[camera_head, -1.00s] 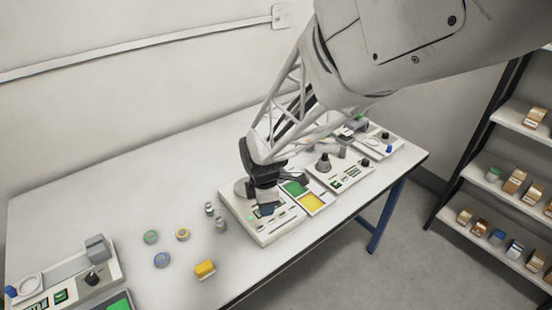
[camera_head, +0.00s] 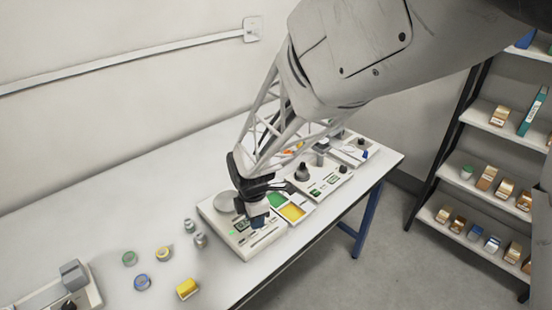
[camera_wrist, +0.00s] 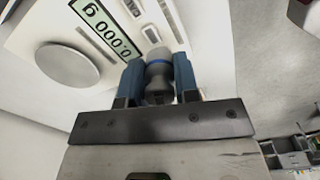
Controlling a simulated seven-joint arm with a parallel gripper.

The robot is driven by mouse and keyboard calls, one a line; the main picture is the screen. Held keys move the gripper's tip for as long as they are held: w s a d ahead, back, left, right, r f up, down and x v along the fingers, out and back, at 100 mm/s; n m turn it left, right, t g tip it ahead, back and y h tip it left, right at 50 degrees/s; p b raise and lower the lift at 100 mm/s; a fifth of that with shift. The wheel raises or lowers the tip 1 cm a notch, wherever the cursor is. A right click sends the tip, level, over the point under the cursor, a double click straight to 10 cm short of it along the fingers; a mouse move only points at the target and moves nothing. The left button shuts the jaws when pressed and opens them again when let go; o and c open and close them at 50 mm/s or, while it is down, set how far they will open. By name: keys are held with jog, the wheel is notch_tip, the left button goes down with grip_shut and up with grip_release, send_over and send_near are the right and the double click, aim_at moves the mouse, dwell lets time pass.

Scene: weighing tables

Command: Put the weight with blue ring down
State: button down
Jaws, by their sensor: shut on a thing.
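The weight with the blue ring (camera_wrist: 158,76) is a grey metal piece with a blue band near its top. In the wrist view it sits upright between the blue fingers of my gripper (camera_wrist: 159,82), which is shut on it. In the head view my gripper (camera_head: 258,220) is over the front part of a white scale (camera_head: 243,245), beside its round pan (camera_head: 228,201). The wrist view shows the bare pan (camera_wrist: 67,65) to the left and the display (camera_wrist: 106,29) reading zero. Whether the weight touches the scale cannot be told.
Two small metal weights (camera_head: 200,240) stand left of the scale. Green, yellow and blue ringed discs (camera_head: 142,282) and a yellow block (camera_head: 187,289) lie further left. Green and yellow trays (camera_head: 292,212) and another scale (camera_head: 322,184) are to the right.

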jog(key=w+d+f+n, duration=0.1)
jog(key=d, duration=0.2)
jog(key=w+d+f+n, duration=0.1)
jog(key=d, duration=0.2)
jog(key=w+d+f+n, duration=0.1)
jog(key=d+f, duration=0.1)
jog(key=d, duration=0.1)
jog(key=shift+d+n, duration=0.3)
send_over(275, 201)
jog(key=shift+f, duration=0.7)
dwell(0.3)
jog(key=shift+f, duration=1.75)
jog(key=c, duration=0.9)
grip_release()
jog(key=shift+f, duration=0.15)
jog(key=shift+o, duration=0.2)
